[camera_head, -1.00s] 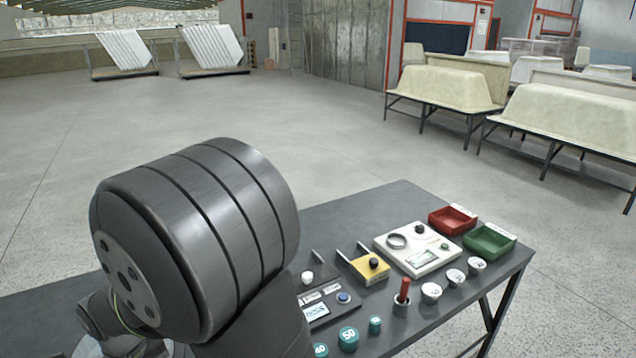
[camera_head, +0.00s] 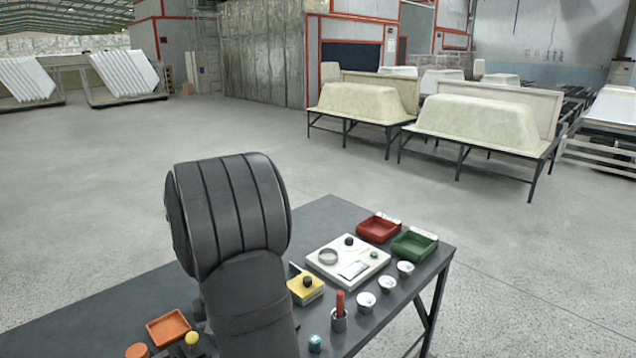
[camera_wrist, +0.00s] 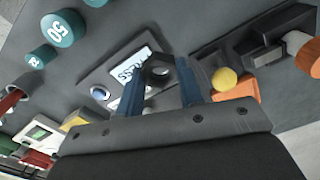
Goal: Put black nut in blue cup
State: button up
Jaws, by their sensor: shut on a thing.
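In the wrist view my gripper (camera_wrist: 160,88) has its two blue fingers closed on a dark nut (camera_wrist: 158,68), which looks like a ring with a hole. It is held above the table near a panel with a light display (camera_wrist: 130,75). In the head view my arm hides the gripper and the nut. I cannot make out a blue cup in either view. Several small white cups (camera_head: 366,302) stand at the right of the table, and a grey cup (camera_head: 339,320) holds a red stick.
Teal weights (camera_wrist: 63,28) and a yellow ball (camera_wrist: 224,79) are near the gripper.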

jog(key=w+d+m, duration=0.2)
jog(key=w+d, duration=0.2)
jog(key=d, duration=0.7)
jog(key=w+d+f+m, duration=0.1)
jog(key=w+d+m, duration=0.2)
jog(key=d, duration=0.9)
jog(key=shift+w, duration=0.85)
